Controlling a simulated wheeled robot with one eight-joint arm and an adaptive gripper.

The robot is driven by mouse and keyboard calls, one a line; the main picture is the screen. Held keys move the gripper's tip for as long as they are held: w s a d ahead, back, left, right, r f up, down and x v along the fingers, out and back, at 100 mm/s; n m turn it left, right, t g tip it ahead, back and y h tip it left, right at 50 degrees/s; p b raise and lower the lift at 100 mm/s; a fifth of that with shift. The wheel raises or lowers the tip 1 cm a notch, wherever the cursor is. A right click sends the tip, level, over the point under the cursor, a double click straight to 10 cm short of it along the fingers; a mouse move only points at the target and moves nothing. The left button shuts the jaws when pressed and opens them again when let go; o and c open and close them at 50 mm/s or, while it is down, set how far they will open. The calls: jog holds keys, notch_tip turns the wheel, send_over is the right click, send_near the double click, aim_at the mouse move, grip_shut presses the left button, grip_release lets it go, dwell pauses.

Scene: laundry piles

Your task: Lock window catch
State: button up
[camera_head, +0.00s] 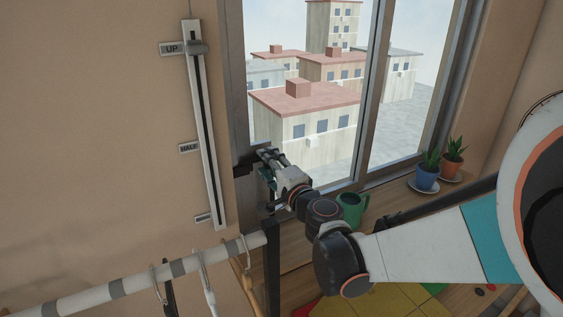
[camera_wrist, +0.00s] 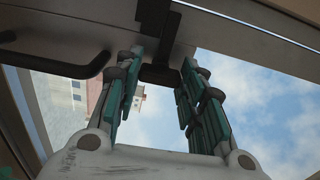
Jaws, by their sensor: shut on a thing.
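The window catch is a dark lever (camera_wrist: 163,42) on the grey window frame, seen at the top middle of the wrist view. My gripper (camera_wrist: 161,62) has its teal-padded fingers on either side of the lever's end and is shut on it. In the head view my gripper (camera_head: 264,160) is at the left upright of the window frame (camera_head: 236,100). The fingers largely hide the catch there. I cannot tell whether the catch is locked.
A dark curved handle (camera_wrist: 60,66) is left of the fingers. On the sill are a green mug (camera_head: 350,208) and potted plants (camera_head: 427,178). A clothes rail (camera_head: 120,288) with hangers is lower left. A slider marked UP and HALF (camera_head: 204,130) is on the wall.

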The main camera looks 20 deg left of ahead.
jog(key=o, duration=1)
jog(key=shift+o, duration=0.2)
jog(key=v, duration=1.2)
jog(key=shift+s, duration=0.1)
